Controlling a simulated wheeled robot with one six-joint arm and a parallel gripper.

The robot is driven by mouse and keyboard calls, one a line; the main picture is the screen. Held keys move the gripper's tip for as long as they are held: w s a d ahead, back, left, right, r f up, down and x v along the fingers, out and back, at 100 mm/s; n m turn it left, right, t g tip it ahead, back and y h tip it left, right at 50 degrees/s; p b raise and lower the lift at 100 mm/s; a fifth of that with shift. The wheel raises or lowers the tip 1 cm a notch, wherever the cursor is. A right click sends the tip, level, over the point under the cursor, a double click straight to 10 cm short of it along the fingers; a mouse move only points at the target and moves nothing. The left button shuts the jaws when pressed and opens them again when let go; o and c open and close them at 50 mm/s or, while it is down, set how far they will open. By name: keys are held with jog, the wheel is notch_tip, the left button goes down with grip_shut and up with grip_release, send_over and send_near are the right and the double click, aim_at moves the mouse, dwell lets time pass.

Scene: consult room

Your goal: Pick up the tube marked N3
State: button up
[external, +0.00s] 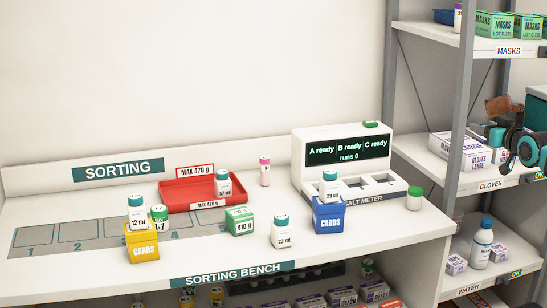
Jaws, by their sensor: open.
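I cannot read the mark N3 on anything in the external view. A small tube-like vial with a pink cap (264,171) stands upright on the bench, right of the red tray; its label is too small to read. My gripper (510,163) is at the right edge, in front of the shelf unit, far from the bench items. It is open, with nothing seen between its jaws. Part of my arm is cut off by the frame.
A red tray (178,205) holds a teal-capped bottle (223,186). A yellow box (142,246) and a blue box (328,221) each carry a bottle. A white meter (307,176) stands behind. A dark rack (244,287) sits under the bench, partly hidden.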

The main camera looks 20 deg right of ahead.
jog(key=w+a+n+g+y, duration=0.1)
jog(key=w+a+g+y, duration=0.15)
jog(key=a+g, duration=0.55)
jog(key=w+a+r+g, duration=0.2)
jog(key=w+a+r, duration=0.3)
jog(key=w+a, duration=0.55)
jog(key=g+h, duration=0.3)
jog(key=g, duration=0.4)
send_over(264, 157)
notch_tip(264, 157, down, 10)
jog(key=shift+m+y, duration=0.25)
jog(key=shift+m, duration=0.05)
notch_tip(264, 157, down, 12)
jog(key=shift+r, duration=0.25)
jog(key=shift+s+f, duration=0.2)
jog(key=shift+f, duration=2.45)
jog(key=c, duration=1)
jog(key=shift+c, duration=0.2)
